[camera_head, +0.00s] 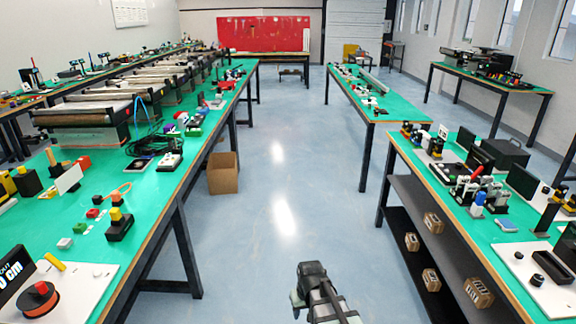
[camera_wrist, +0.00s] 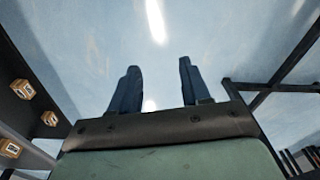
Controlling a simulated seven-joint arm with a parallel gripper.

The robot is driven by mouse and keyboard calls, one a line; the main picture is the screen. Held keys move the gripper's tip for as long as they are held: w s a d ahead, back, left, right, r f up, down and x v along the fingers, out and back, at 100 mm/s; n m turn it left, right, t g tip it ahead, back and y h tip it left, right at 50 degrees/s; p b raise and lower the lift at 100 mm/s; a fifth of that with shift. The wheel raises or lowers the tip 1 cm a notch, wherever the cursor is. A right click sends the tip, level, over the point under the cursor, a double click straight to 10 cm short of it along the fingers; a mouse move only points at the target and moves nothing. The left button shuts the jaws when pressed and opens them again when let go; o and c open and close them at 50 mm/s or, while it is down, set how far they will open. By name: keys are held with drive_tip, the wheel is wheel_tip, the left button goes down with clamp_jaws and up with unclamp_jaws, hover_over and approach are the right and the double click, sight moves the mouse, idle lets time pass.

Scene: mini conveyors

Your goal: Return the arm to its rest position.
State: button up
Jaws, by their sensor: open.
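My gripper shows in the wrist view (camera_wrist: 158,90) with its two dark fingers apart and nothing between them. Behind the gap is only bare blue floor. In the head view my arm's end (camera_head: 318,290) is at the bottom centre, over the aisle floor between the left and right tables. It is apart from both tables. The fingertips are too small to make out in the head view.
The long green-topped table (camera_head: 105,190) on the left carries mini conveyors and small parts. The right table (camera_head: 480,225) has devices on top and shelves with small boxes (camera_head: 433,223) below. A cardboard box (camera_head: 223,174) stands on the floor. The middle aisle (camera_head: 290,180) is clear.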

drive_tip(key=s+d+f+m, duration=0.35)
drive_tip(key=s+d, duration=0.25)
drive_tip(key=d, duration=0.6)
drive_tip(key=s+f+g, duration=0.3)
drive_tip(key=s+f, duration=0.7)
drive_tip(key=s, duration=0.5)
drive_tip(key=s+f+g, duration=0.4)
drive_tip(key=s+f, duration=0.6)
drive_tip(key=s, duration=0.5)
drive_tip(key=shift+f+g+h, duration=0.15)
drive_tip(key=shift+g+h, duration=0.15)
